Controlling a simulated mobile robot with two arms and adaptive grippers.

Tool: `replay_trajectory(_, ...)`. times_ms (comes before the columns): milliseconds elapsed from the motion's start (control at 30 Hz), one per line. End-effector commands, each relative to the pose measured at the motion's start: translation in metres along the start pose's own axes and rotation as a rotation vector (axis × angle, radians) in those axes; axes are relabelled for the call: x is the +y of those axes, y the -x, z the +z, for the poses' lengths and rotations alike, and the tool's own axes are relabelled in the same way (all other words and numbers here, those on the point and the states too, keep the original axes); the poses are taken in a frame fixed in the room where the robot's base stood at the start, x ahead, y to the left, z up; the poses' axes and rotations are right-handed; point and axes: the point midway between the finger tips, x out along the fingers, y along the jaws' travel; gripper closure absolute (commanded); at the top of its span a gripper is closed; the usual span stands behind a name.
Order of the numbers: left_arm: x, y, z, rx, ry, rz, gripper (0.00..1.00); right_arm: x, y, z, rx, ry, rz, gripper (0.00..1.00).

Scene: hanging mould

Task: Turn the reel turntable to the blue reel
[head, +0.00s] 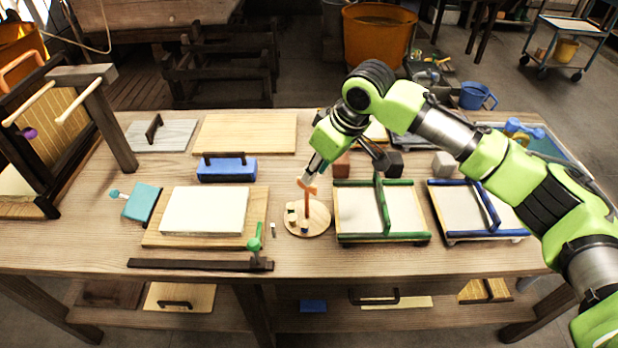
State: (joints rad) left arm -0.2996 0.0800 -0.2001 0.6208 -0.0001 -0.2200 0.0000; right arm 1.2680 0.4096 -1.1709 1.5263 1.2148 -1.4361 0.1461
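The reel turntable (318,229) is a round wooden disc near the middle of the bench. An orange-brown post (307,205) stands up from it. Several small reels (292,215) sit on its left and front parts; they are too small for me to tell which is blue. My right gripper (309,183) reaches down from the upper right to the top of the post. Its fingertips are at or very near the post's top; I cannot tell whether they grip it. The gripper hides part of the post's top. My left gripper is not in view.
A green-railed tray (355,210) stands just right of the turntable, with a blue-railed one (460,209) beyond. A white slab on a board (205,210) and a green clamp (255,240) are to the left. A blue handled block (227,171) lies behind.

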Motion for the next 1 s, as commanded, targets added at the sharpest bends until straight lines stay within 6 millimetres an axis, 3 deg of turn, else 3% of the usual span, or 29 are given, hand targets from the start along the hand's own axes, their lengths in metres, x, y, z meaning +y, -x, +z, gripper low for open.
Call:
replay_trajectory(100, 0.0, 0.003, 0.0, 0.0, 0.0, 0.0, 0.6, -0.001, -0.022, 0.0, -0.001, -0.001, -0.001, 0.75)
replay_trajectory(300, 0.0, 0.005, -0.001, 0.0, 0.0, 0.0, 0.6, 0.0, -0.045, -0.001, 0.0, 0.0, -0.001, 0.75)
replay_trajectory(667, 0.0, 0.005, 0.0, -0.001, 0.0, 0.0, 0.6, 0.0, -0.051, -0.001, 0.001, 0.001, 0.0, 0.75)
replay_trajectory(800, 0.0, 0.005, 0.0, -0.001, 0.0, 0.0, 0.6, 0.0, -0.051, -0.001, 0.001, 0.001, 0.0, 1.0)
replay_trajectory(1000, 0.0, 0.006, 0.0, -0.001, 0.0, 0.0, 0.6, 0.0, -0.05, -0.001, 0.001, -0.001, 0.0, 1.0)
